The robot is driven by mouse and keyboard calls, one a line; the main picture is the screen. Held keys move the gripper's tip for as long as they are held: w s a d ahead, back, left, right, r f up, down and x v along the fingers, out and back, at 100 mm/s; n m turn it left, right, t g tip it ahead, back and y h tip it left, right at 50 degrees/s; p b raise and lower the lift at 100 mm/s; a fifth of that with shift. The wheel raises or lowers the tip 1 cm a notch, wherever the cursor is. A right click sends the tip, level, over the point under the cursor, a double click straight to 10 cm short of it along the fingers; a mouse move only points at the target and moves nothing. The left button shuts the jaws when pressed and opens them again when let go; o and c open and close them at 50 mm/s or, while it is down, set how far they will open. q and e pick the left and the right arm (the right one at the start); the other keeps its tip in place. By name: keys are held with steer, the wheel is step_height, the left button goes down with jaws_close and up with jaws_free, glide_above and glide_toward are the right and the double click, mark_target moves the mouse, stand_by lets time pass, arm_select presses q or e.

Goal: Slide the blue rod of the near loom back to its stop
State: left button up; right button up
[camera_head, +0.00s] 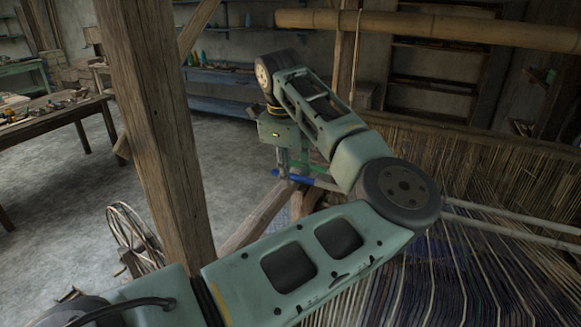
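The blue rod (303,180) shows as a short blue length near the middle of the head view, in line with a pale rod running right into the loom. My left arm comes in from the lower left, bends at the right and reaches back to the blue rod. My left gripper (284,168) points down at the blue rod, its fingers overlapping it in the picture. The fingers are small and partly hidden, so I cannot tell whether they grip it. The rod's right part is hidden behind my arm. My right gripper is not in view.
The near loom's warp threads (480,270) spread across the right side. A thick wooden post (160,130) stands left of my gripper, and a bamboo beam (430,26) crosses above. A spoked wheel (130,235) and a workbench (60,118) are at the left. Open floor (225,150) lies behind the post.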

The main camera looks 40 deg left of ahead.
arm_select(q)
jaws_close()
stand_by(0.4)
